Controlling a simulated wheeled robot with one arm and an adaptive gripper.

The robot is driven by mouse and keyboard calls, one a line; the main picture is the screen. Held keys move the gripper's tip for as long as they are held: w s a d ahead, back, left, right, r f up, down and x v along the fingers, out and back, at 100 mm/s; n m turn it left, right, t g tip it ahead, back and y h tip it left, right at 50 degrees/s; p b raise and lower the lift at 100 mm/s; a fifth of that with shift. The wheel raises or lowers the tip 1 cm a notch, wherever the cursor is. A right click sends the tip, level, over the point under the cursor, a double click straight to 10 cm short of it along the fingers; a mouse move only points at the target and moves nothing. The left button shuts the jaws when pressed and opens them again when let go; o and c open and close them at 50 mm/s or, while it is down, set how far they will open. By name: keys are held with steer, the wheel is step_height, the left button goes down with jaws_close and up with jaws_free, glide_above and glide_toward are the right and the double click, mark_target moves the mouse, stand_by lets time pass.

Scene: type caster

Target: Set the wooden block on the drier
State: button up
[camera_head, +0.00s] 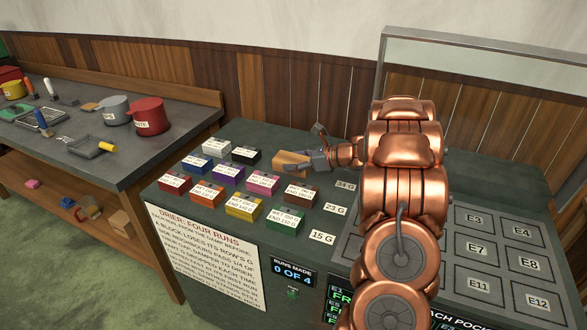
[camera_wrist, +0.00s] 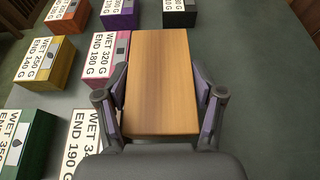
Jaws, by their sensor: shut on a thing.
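The plain tan wooden block (camera_head: 290,163) is between my gripper's fingers at the rear of the drier's dark green top (camera_head: 280,139). In the wrist view the block (camera_wrist: 162,75) fills the middle, with no label on the face I see. My gripper (camera_wrist: 162,92) is shut on it, one finger on each long side; it shows at the block's right in the head view (camera_head: 314,161). I cannot tell whether the block touches the top or hangs just above it. My arm hides part of the drier's pocket grid (camera_head: 500,262).
Several labelled coloured blocks stand in rows left of the held block; the pink one (camera_head: 262,183) and black one (camera_head: 246,154) are close. Labels such as 23 G (camera_head: 335,209) mark the rows. A workbench (camera_head: 75,140) with pots and tools stands at left.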

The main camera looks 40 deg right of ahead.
steer(key=shift+w, duration=0.3)
steer(key=shift+f+p, duration=0.45)
steer(key=shift+f, duration=1.35)
steer(key=shift+f, duration=0.1)
steer(key=o, duration=1.1)
